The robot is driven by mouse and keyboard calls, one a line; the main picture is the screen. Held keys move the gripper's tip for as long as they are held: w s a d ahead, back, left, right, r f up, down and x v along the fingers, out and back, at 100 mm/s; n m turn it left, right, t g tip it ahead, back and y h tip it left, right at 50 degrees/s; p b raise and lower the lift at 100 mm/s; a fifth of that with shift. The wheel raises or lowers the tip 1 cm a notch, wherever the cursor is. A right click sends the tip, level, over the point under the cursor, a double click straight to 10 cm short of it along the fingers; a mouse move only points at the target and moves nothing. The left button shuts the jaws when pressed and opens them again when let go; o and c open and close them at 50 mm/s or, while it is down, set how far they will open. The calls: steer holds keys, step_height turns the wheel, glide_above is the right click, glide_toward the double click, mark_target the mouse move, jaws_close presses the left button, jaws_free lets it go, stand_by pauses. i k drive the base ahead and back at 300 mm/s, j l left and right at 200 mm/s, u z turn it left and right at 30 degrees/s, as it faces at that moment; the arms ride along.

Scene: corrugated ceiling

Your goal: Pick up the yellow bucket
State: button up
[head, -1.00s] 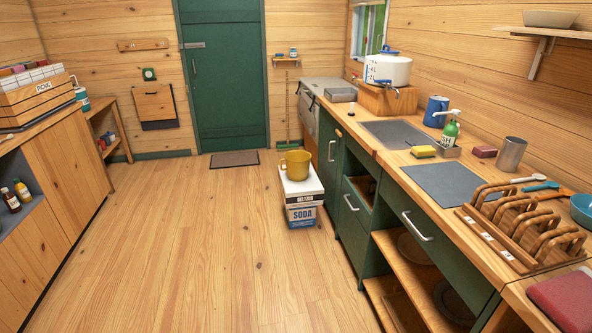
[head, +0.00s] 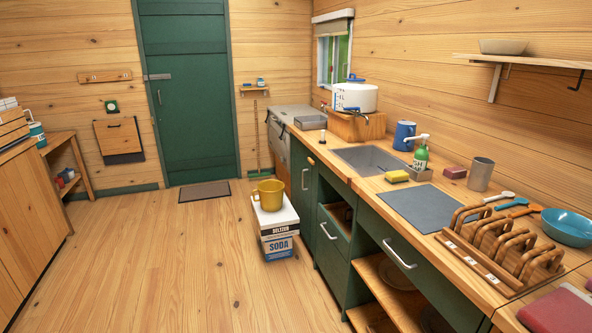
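The yellow bucket (head: 269,195) looks like a small mustard-yellow pot with a side handle at its left. It stands upright on top of a white box (head: 275,218) labelled seltzer and soda. The box is on the wooden floor, left of the green counter front. My gripper is not in view in the head view, so I cannot see its state.
The counter (head: 345,185) runs along the right with a toast rack (head: 505,245), a blue bowl (head: 568,228) and a white pot (head: 355,97). A wooden cabinet (head: 32,220) stands at the left. The floor (head: 165,255) between is clear, with a doormat (head: 204,191) by the green door.

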mark_target(268, 197)
steer(key=i+j+u, duration=0.4)
steer(key=i, duration=0.45)
steer(key=i+u, duration=0.35)
steer(key=i, duration=0.45)
steer(key=i+z, duration=0.1)
steer(key=i, duration=0.4)
steer(key=i+j+z, duration=0.1)
steer(key=i, duration=0.35)
steer(key=i+j+z, duration=0.1)
steer(key=i, duration=0.4)
steer(key=i+j+z, duration=0.1)
steer(key=i, duration=0.35)
steer(key=i+j+z, duration=0.35)
steer(key=i, duration=0.15)
steer(key=i+j+z, duration=0.4)
steer(key=i+l, duration=0.05)
steer(key=i, duration=0.05)
